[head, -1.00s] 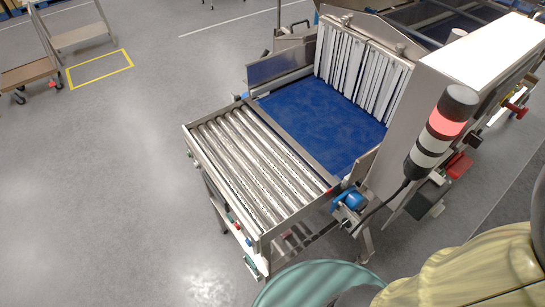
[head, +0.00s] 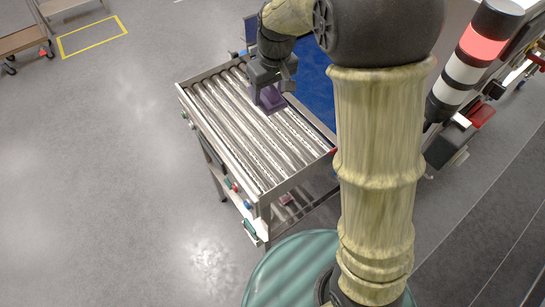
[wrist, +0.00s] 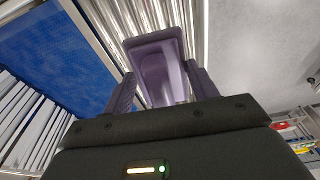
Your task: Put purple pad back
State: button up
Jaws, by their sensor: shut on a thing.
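The purple pad (head: 271,101) is a small block with a recessed face, at the far part of the roller table (head: 222,150) in the head view. My gripper (head: 274,88) is shut on it from above. In the wrist view the purple pad (wrist: 152,48) sits between the two fingers of my gripper (wrist: 160,88), with steel rollers beyond it. I cannot tell whether the pad touches the rollers or hangs just above them.
A blue belt (head: 314,82) lies beside the rollers, partly hidden by my arm. Strip curtains (wrist: 28,115) show in the wrist view. A red-and-white signal tower (head: 475,58) stands at right. Small coloured items (head: 248,215) sit under the rollers.

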jog(key=s+f+g+h+b, duration=0.1)
jog(key=s+f, duration=0.3)
jog(key=f, duration=0.9)
jog(key=shift+s+d+f+g+b, duration=0.15)
jog(key=shift+d+f+g+b, duration=0.15)
jog(key=shift+d+b, duration=0.15)
jog(key=p, duration=0.2)
send_over(273, 164)
jog(key=shift+f, duration=2.85)
jog(key=shift+f+p, duration=0.6)
jog(key=shift+f, duration=1.5)
